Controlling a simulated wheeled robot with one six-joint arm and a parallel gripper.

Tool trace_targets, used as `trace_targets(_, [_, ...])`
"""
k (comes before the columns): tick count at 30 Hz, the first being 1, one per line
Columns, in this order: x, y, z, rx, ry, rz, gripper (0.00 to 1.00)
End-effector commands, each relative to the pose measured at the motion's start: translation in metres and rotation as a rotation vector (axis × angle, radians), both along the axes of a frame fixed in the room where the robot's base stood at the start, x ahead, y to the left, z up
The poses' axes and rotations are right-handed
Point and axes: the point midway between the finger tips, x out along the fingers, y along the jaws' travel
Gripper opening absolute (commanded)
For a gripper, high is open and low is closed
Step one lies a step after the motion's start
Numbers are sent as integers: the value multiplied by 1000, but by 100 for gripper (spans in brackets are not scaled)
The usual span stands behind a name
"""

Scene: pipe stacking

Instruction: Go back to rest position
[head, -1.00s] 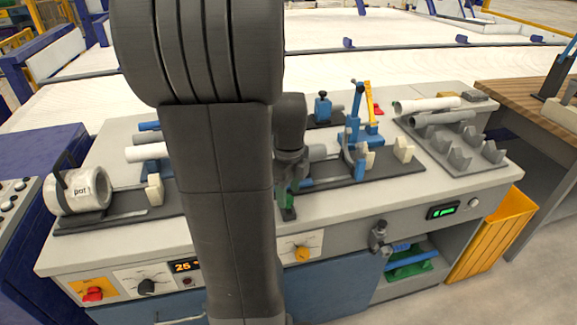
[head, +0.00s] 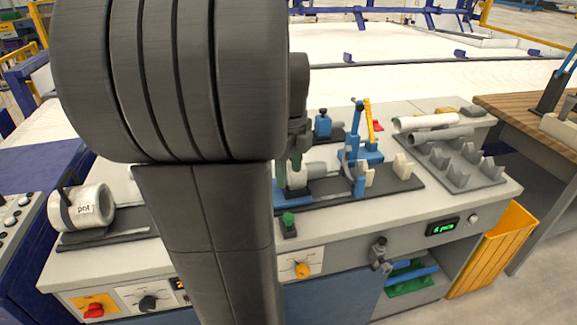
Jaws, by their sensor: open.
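My arm (head: 200,80) stands large in the left and middle of the head view and hides the centre-left of the bench. My gripper (head: 290,170) shows small just right of the arm, pointing down over the fixture at mid-bench. Its green-tipped fingers are apart, and I see nothing held between them. A short pale pipe (head: 312,172) lies in the fixture by the fingers; I cannot tell whether they touch it.
A blue clamp (head: 357,152) with a yellow lever stands right of the gripper. A white pipe (head: 424,123) and a grey pipe (head: 437,135) lie on the grey rack (head: 465,183). A yellow bin (head: 490,242) stands at right.

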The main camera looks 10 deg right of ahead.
Motion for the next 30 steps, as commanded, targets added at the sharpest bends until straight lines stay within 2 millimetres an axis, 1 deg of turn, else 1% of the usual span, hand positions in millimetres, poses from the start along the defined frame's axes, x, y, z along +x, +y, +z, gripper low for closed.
trace_targets(5, [0,0,-9,1,2,0,48])
trace_targets(8, [0,0,-22,1,4,0,48])
trace_targets(21, [0,0,-110,1,4,0,48])
trace_targets(27, [0,0,-143,1,1,1,48])
trace_targets(30, [16,0,-139,-1,-4,1,48])
